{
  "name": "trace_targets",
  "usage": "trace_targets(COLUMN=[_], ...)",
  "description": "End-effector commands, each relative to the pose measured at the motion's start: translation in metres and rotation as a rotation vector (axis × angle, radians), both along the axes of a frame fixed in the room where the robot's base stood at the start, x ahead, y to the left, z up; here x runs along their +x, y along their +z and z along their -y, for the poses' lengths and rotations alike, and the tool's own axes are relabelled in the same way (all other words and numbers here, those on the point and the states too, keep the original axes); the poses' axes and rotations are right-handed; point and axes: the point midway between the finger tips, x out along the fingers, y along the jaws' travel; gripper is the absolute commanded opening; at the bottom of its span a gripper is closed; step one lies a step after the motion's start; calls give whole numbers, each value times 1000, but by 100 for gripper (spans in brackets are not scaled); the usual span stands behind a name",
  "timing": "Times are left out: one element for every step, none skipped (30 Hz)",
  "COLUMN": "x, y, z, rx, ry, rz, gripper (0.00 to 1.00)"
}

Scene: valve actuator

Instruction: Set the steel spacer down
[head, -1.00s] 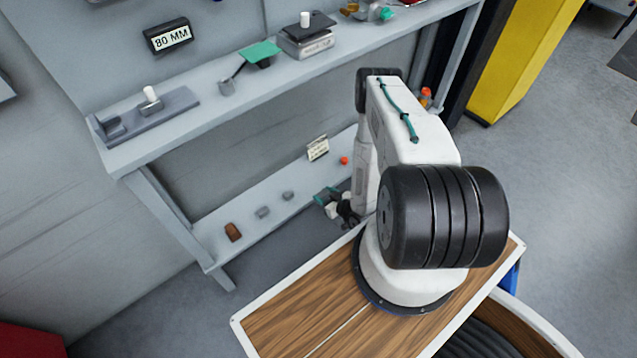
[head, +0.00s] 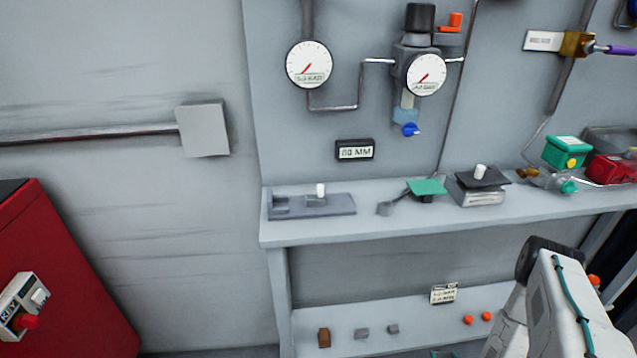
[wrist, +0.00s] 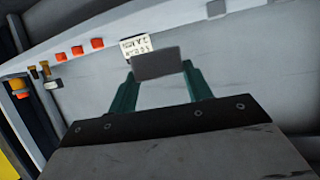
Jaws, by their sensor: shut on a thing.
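In the wrist view, my gripper (wrist: 159,72) has its two green fingers closed on a flat grey block, the steel spacer (wrist: 158,62). The spacer is between the fingertips, in front of the pale lower shelf (wrist: 255,60). I cannot tell whether it touches the shelf. In the head view, only a bit of teal from my gripper (head: 446,353) shows at the bottom edge, and the held spacer is not visible. Two small grey blocks (head: 361,333) (head: 393,329) stand on the lower shelf (head: 305,325).
A brown block (head: 324,338) stands left of the grey blocks. A label card (head: 444,293) and orange knobs (head: 477,318) are to the right. The upper shelf (head: 375,228) overhangs the lower shelf and holds fixtures. In the wrist view, the card (wrist: 139,47) is just behind the spacer.

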Motion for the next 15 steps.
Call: trace_targets(x=[8,13,19,24,29,37,43,48,56,61,67,73,78,83,88], y=[13,21,31,40,50,63,74,85,100,111,122,137,148,159,173], z=[1,2,2,2,1,0,-2,-4,-8,-11,-14,-19,-23,-28,-34], rx=[-3,-4,-4,-4,-4,-4,-4,-4,-3,-4,-4,-3,-3,-3,-3], ry=[-6,-13,-20,-26,-31,-37,-41,-43,-48,-50,-51,-52,-52,-51,-49], rz=[4,3,4,4,4,4,6,7,7,6,7,7,7,8,7], gripper=[17,17,17,17,17,17,17,17,17,17,17,17,17,17,17])
